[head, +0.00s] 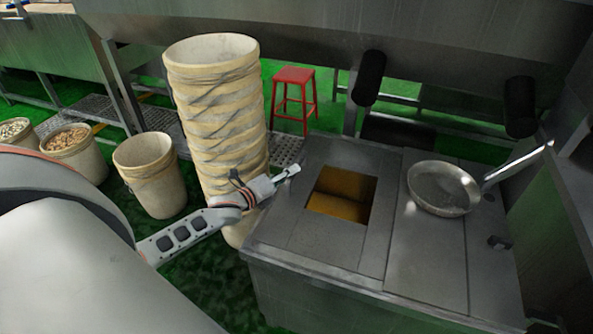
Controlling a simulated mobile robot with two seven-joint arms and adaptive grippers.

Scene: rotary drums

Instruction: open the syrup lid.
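The steel syrup vat (318,270) has a square opening in its top, with amber syrup (343,194) showing inside. No lid covers this opening. Flat steel panels (425,262) form the top to the right of it, and a small dark knob (499,242) sits near the right edge. I cannot tell which panel is the lid. My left gripper (289,173) reaches in from the left, above the vat's left edge, left of the opening. Its fingers look close together, but they are too small to tell their state. My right gripper is out of view.
A round metal pan (443,188) with a long handle rests on the vat's right side. A tall stack of cream buckets (218,110) stands close behind my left gripper. More buckets (150,174) stand at left. A red stool (293,100) is behind.

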